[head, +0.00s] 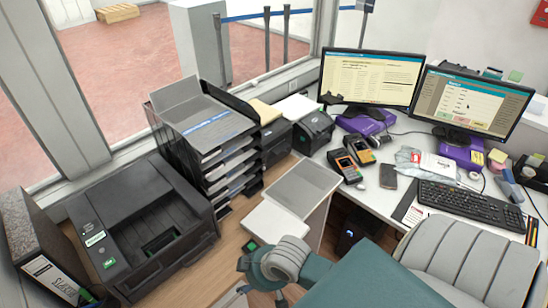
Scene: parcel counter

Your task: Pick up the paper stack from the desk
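Several papers are in view, and I cannot tell for certain which is the paper stack. A flat white slab like a stack of paper (270,226) lies on the wooden desk (234,238), right of the printer. A grey flat panel (301,186) lies just behind it. A white sheet or stack (298,107) lies behind the tray tower, next to a tan folder (264,112). Sheets also fill the black tray tower (205,125), with a blue-striped sheet on top.
A black printer (143,227) and a binder (42,250) stand at the left. Two monitors (371,78), card terminals (345,166) and a keyboard (471,203) crowd the white desk at right. A grey-and-teal chair (465,255) blocks the front right.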

